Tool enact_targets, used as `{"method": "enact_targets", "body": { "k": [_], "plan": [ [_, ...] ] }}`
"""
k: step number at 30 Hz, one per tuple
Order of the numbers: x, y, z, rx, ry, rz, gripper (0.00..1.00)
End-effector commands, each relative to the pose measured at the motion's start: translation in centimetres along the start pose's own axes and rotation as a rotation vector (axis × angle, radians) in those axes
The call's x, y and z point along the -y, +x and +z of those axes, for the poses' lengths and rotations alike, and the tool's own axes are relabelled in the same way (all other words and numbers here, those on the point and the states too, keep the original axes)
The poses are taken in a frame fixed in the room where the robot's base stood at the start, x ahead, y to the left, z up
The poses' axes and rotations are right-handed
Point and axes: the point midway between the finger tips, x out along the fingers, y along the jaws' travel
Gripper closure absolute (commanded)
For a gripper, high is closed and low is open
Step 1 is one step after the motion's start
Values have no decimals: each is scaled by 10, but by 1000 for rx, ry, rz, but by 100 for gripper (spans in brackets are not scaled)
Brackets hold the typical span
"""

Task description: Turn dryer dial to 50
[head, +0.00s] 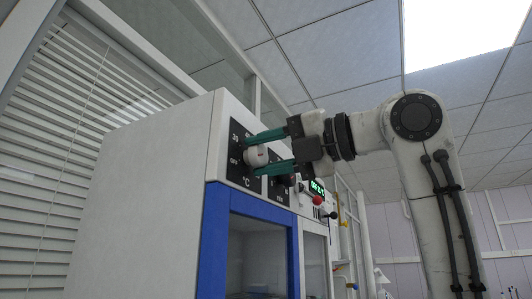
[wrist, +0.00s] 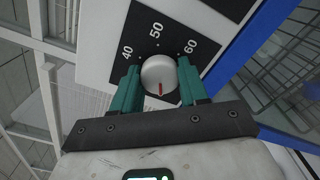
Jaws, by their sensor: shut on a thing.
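The dryer dial (head: 256,156) is a round white knob on a black scale plate (head: 236,139) high on the dryer's front. In the wrist view the dial (wrist: 158,74) shows a red mark that points toward my gripper's palm, away from the 50. The numbers 40, 50 and 60 are readable on the plate (wrist: 170,20), with 50 at the top middle. My gripper (head: 258,153) has teal fingers on both sides of the dial and is shut on it. In the wrist view the fingers (wrist: 157,82) flank the knob left and right. The lower scale is hidden by my gripper.
The dryer (head: 145,190) is a white cabinet with a blue-framed glass door (head: 214,240) below the dial. A second black dial plate, a green display (head: 317,187) and a red knob (head: 318,200) sit right of it. Window blinds are at left.

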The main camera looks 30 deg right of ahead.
Motion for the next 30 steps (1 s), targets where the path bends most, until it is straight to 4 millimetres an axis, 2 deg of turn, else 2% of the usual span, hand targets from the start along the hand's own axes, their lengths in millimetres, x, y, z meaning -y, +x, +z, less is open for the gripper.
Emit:
{"method": "enact_targets", "body": {
  "k": [8,30],
  "plan": [
    [1,0,0,-2,189,-2,87],
    [3,1,-1,-1,891,-4,87]
  ]
}}
